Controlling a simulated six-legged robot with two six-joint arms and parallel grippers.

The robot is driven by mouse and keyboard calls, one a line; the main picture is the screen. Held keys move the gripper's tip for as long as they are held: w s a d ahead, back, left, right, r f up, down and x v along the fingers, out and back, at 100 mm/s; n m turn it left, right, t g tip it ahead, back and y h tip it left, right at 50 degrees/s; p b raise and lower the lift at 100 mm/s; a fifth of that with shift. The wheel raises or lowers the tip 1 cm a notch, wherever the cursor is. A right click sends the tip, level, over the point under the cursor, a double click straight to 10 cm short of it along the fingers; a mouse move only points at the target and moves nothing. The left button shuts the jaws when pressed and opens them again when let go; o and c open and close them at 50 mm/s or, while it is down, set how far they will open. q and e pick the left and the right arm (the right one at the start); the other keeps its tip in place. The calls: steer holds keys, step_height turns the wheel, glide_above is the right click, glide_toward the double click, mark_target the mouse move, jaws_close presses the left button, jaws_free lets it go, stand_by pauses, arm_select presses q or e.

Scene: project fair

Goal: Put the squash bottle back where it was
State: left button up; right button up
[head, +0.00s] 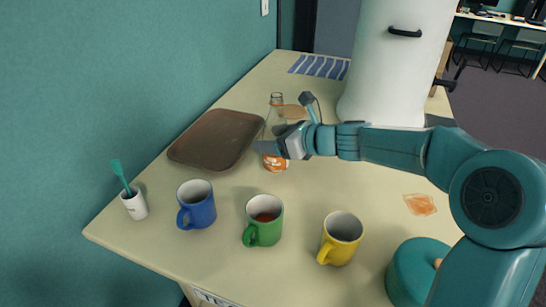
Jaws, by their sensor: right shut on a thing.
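The squash bottle (275,163) is clear with an orange label near its base, and its neck points up. My right gripper (273,138) comes in from the right and is shut on the bottle, hiding part of its middle. The bottle looks upright; I cannot tell whether its base touches the table. It is just right of the brown tray (182,158). A green mug (263,230) in front of it holds something reddish. My left gripper is not in view.
A blue mug (196,209) and a yellow mug (338,242) flank the green one. A white cup (134,205) holds a teal brush. An orange patch (419,204) lies on the table (345,190). A white cylinder (390,70) and a striped cloth (319,67) are behind.

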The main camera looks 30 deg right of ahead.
step_height(320, 180, down, 3)
steer(key=shift+f+b, duration=0.2)
steer(key=shift+b, duration=0.45)
steer(key=shift+w+f, duration=0.1)
steer(key=shift+f, duration=0.25)
steer(key=shift+r, duration=0.1)
steer(key=shift+f+b, duration=0.3)
steer(key=o, duration=1.3)
steer(key=shift+r, duration=0.1)
